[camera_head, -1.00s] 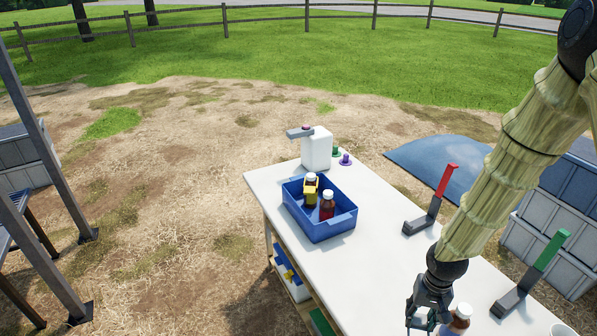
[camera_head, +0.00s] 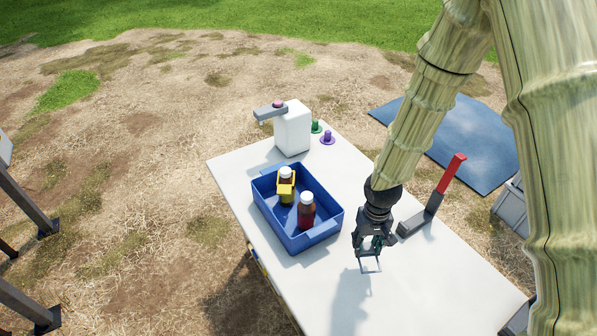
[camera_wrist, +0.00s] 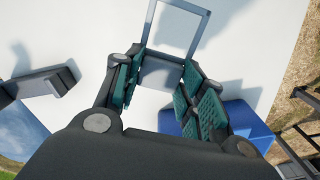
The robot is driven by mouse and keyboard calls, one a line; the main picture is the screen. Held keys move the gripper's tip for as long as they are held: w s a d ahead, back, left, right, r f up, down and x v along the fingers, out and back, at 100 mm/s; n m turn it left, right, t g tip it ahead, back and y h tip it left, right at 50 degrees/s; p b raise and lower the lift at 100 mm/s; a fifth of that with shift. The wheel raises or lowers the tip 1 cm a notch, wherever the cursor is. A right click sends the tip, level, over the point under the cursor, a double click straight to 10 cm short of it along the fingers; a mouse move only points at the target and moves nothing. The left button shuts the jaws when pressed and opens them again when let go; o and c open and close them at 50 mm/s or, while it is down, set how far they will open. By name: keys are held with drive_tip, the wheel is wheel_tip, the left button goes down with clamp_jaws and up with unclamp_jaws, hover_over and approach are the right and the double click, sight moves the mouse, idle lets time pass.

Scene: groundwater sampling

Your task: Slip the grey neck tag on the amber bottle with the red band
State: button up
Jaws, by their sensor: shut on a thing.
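The amber bottle with the red band (camera_head: 306,213) stands upright in the front right part of a blue tray (camera_head: 322,236). It has a white cap, and no tag shows around its neck. My gripper (camera_head: 372,243) is shut on the grey neck tag (camera_head: 369,265), a flat piece with an open square loop, held above the white table right of the tray. In the wrist view the tag's plate (camera_wrist: 161,74) is between the finger pads of my gripper (camera_wrist: 158,85), and its loop extends beyond the tips. The tray (camera_wrist: 243,118) shows partly there.
A white dispenser (camera_head: 293,130) and green (camera_head: 317,127) and purple (camera_head: 327,138) pieces are behind. A red-handled stand (camera_head: 449,178) is right of my gripper.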

drive_tip(key=a+r+n+p, duration=0.2)
drive_tip(key=a+r+n, duration=0.25)
drive_tip(key=n, duration=0.25)
wheel_tip(320, 180, up, 10)
drive_tip(key=f+n+p, duration=0.1)
drive_tip(key=n+p, duration=0.6)
drive_tip(key=n, duration=1.5)
hover_over(300, 204)
drive_tip(key=s, duration=0.4)
drive_tip(key=shift+w+r, duration=0.15)
drive_tip(key=shift+r, duration=0.1)
drive_tip(key=shift+p, duration=0.35)
drive_tip(key=shift+f+b, duration=1.05)
drive_tip(key=shift+f, duration=1.35)
drive_tip(key=shift+f+b, duration=0.45)
drive_tip(key=shift+f, duration=1.45)
drive_tip(key=o, duration=0.9)
drive_tip(key=shift+c, duration=0.2)
